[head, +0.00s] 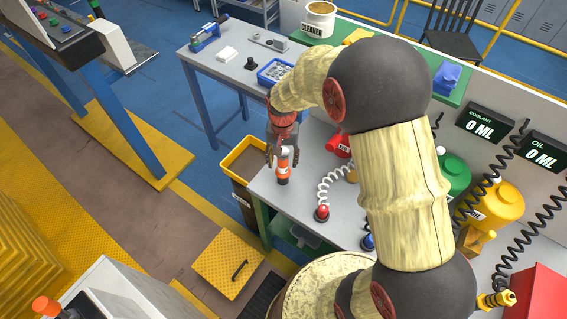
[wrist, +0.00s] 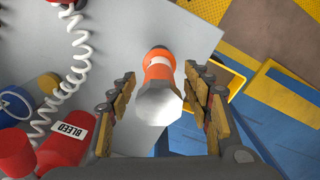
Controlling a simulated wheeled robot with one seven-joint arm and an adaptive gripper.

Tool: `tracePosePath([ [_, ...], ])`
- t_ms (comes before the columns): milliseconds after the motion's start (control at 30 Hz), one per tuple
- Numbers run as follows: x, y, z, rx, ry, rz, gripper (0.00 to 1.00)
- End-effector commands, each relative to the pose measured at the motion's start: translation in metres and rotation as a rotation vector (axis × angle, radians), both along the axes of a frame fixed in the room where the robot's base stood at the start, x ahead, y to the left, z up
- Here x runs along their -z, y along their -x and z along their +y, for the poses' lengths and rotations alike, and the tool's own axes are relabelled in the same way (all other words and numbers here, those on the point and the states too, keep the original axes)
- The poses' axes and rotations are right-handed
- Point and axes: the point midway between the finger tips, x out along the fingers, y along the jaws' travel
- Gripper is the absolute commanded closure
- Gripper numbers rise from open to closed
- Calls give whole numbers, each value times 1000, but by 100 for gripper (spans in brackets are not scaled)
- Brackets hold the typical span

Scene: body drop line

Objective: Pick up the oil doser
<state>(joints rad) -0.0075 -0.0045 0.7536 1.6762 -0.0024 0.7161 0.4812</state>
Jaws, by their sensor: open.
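An orange bottle-like tool with a white band and a pale faceted top (wrist: 160,100) stands at the edge of the grey table. It fits the oil doser, but I read no label on it. In the head view it shows as an orange and white piece (head: 283,172). My gripper (wrist: 160,76) is open, with one finger on each side of the tool and visible gaps between. In the head view my gripper (head: 282,150) is at the table's left edge, and the fingers partly hide the tool.
A red bottle marked BLEED (wrist: 62,145) lies left of my gripper near a white coiled hose (wrist: 78,45). A yellow-rimmed bin (head: 238,160) stands beside the table. Yellow (head: 497,203) and green (head: 455,176) containers sit farther right. OIL and COOLANT displays read 0 ML.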

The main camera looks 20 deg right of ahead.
Motion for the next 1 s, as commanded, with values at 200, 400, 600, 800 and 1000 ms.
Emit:
tracePosePath([
  [200,28,1,-1,0,0,1,50],
  [400,28,1,-1,0,0,-1,50],
  [600,28,1,-1,-1,0,0,61],
  [800,28,1,-1,-1,0,0,72],
  [1000,28,1,-1,-1,0,0,83],
])
